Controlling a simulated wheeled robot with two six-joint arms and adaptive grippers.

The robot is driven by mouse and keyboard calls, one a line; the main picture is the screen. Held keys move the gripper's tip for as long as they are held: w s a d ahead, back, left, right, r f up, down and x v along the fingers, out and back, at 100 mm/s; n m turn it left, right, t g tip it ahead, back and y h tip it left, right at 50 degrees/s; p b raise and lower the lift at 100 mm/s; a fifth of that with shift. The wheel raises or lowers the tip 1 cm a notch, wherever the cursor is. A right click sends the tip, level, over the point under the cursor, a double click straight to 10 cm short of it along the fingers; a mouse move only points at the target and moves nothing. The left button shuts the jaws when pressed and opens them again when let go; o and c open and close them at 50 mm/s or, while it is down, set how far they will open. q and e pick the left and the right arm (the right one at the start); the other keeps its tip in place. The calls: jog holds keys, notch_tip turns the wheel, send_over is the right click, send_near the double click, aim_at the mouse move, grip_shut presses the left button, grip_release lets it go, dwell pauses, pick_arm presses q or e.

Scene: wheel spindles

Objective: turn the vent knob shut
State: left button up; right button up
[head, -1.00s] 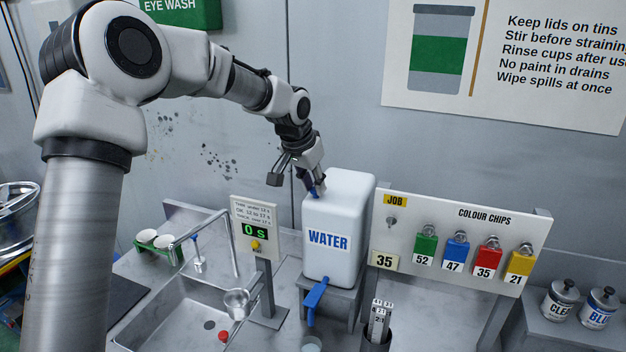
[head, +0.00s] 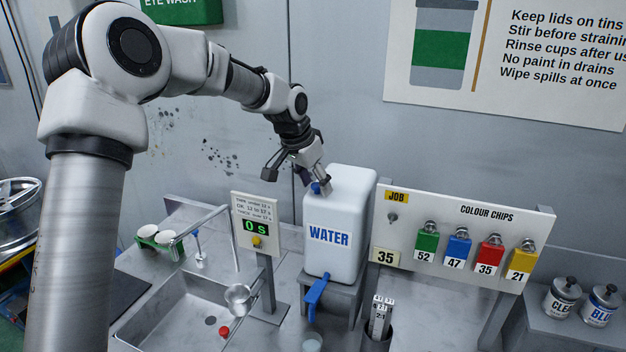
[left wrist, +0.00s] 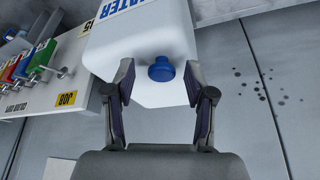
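The vent knob is a small blue knob (head: 316,188) on top of the white water container (head: 348,215). In the left wrist view the blue knob (left wrist: 161,69) lies between and just beyond my fingertips. My left gripper (head: 299,178) is open above the container's top left edge, its fingers spread on either side of the knob. In the left wrist view my left gripper (left wrist: 157,80) shows a clear gap between each finger and the knob. My right gripper is not in view.
A colour chip board (head: 460,240) stands close on the right.

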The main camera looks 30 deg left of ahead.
pick_arm(q)
jog(key=shift+w, duration=0.3)
jog(key=v, duration=1.2)
jog(key=shift+w, duration=0.1)
